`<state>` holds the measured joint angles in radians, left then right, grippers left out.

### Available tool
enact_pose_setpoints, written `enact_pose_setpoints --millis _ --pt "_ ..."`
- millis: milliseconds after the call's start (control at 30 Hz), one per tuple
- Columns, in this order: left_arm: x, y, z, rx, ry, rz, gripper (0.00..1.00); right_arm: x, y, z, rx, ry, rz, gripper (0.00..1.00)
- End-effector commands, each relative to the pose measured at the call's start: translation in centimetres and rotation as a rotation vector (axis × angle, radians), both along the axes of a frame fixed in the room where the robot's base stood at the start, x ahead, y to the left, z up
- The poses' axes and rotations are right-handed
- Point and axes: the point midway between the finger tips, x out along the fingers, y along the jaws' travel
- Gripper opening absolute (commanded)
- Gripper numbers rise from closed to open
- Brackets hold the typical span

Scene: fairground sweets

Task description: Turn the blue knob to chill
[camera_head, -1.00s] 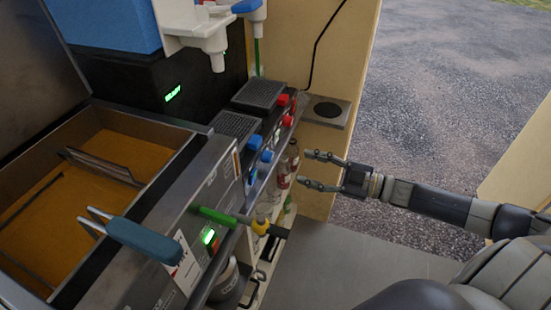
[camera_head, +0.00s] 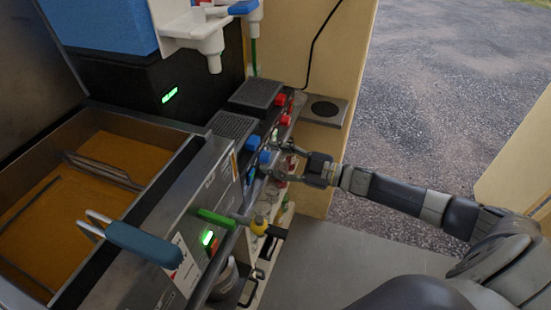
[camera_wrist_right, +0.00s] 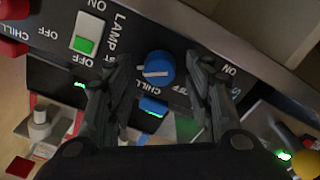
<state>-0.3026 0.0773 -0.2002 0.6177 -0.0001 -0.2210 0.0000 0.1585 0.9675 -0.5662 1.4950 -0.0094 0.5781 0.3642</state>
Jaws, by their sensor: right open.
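The blue knob (camera_head: 265,157) sits on the front control panel beside the counter's drip trays. In the right wrist view the blue knob (camera_wrist_right: 158,68) is round with a white line lying nearly level across it. CHILL is printed to its lower left, OFF to its lower right and ON to its right. I cannot tell which end of the line points. My right gripper (camera_head: 273,158) is open at the panel, and in the wrist view the gripper (camera_wrist_right: 157,75) has a finger on either side of the knob. Contact cannot be told. My left gripper is out of view.
A second blue control (camera_wrist_right: 153,106) lies close to the knob. A white lamp switch (camera_wrist_right: 87,33) and red controls (camera_head: 285,120) are farther along the panel. A green-handled lever (camera_head: 215,218) and a fryer basket's blue handle (camera_head: 145,242) stand nearer. Bottles are below the panel.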

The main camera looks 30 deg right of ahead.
Motion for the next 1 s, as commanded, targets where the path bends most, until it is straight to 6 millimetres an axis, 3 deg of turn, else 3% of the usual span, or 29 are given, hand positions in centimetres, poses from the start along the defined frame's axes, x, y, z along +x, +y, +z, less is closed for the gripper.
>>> enact_pose_setpoints --millis 67,200,267,667,1000 --pt "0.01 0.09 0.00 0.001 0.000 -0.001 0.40 -0.01 -0.01 -0.02 0.000 0.000 0.000 0.46" --pt "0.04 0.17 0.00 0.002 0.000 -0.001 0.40 -0.03 -0.01 -0.03 0.000 0.000 0.000 0.14" --pt "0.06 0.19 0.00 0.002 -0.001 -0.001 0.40 -0.03 -0.01 -0.03 0.000 0.000 0.000 0.04" --pt "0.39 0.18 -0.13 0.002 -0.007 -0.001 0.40 -0.07 0.02 -0.12 -0.034 -0.030 0.000 0.04" --pt "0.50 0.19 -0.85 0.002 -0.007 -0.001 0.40 -0.11 0.04 -0.28 -0.209 -0.185 -0.001 0.04"
